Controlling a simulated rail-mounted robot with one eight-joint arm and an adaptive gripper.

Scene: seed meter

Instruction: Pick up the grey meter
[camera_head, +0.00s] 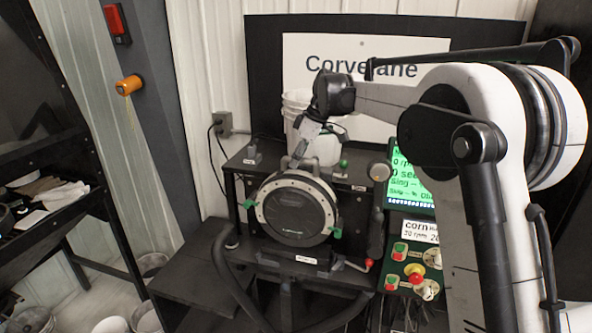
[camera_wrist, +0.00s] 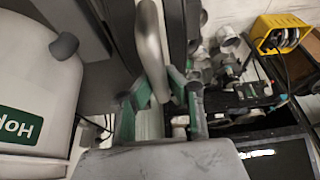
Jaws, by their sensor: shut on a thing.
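The grey meter (camera_head: 297,210) is a round housing with a pale grey ring and a dark face, upright at the front of the black stand in the head view. Green knobs sit at its left and right edges. My gripper (camera_head: 298,158) comes down from above onto its top rim. In the wrist view my gripper (camera_wrist: 162,105) has its green-grey fingers closed on either side of a curved grey rim, part of the meter (camera_wrist: 152,45). I cannot tell whether the meter is clear of the stand.
The black stand (camera_head: 244,165) carries a white container (camera_head: 322,148) behind the meter. A green display (camera_head: 408,180) and a button panel (camera_head: 412,265) are to the right. A dark hose (camera_head: 232,280) curves below. A shelf (camera_head: 60,215) stands at left.

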